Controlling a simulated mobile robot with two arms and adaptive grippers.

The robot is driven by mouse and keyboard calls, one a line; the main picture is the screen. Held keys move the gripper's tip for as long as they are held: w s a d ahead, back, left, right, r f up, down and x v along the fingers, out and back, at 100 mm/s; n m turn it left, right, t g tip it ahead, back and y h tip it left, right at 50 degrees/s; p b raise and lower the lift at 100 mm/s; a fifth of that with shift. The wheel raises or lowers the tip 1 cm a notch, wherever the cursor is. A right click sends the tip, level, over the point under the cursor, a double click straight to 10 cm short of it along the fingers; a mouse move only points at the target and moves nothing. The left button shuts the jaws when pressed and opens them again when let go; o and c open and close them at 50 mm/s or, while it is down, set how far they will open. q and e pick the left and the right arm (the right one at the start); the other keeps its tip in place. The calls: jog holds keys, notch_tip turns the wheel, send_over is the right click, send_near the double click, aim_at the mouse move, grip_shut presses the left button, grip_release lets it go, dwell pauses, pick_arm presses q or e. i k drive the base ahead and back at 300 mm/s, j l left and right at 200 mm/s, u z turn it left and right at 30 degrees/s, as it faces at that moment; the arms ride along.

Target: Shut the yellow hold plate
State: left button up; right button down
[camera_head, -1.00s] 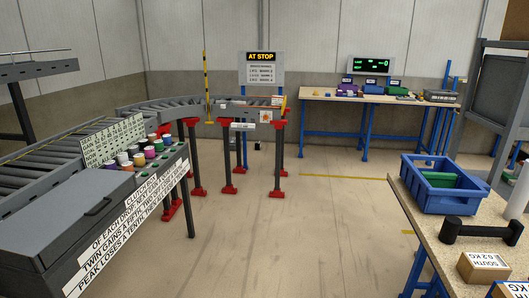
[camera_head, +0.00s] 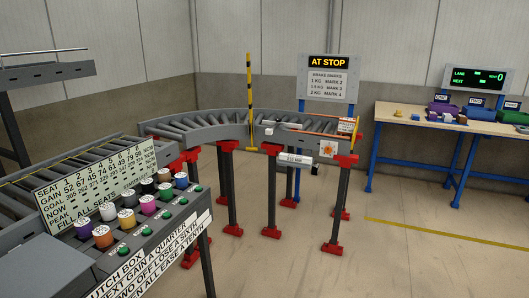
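A tall yellow post with black bands (camera_head: 249,100) stands upright at the near edge of the roller conveyor, where the curve meets the straight end section. I cannot tell whether it is part of the hold plate. A small pale block (camera_head: 269,126) lies near the end section's left part. Neither of my grippers shows.
The curved roller conveyor (camera_head: 205,127) stands on red-footed legs. At the left front is a panel with coloured pots (camera_head: 127,218) and green buttons. A sign reading AT STOP (camera_head: 328,78) stands behind. A blue-legged table (camera_head: 420,118) is at right. Open floor lies front right.

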aim_at(250, 148)
jog(key=i+j, duration=0.1)
jog(key=i, duration=0.8)
jog(key=i+j, duration=0.1)
jog(key=i, duration=0.8)
jog(key=i+u, duration=0.15)
jog(key=i, duration=0.25)
jog(key=i+l+u, duration=0.15)
jog(key=i, duration=0.25)
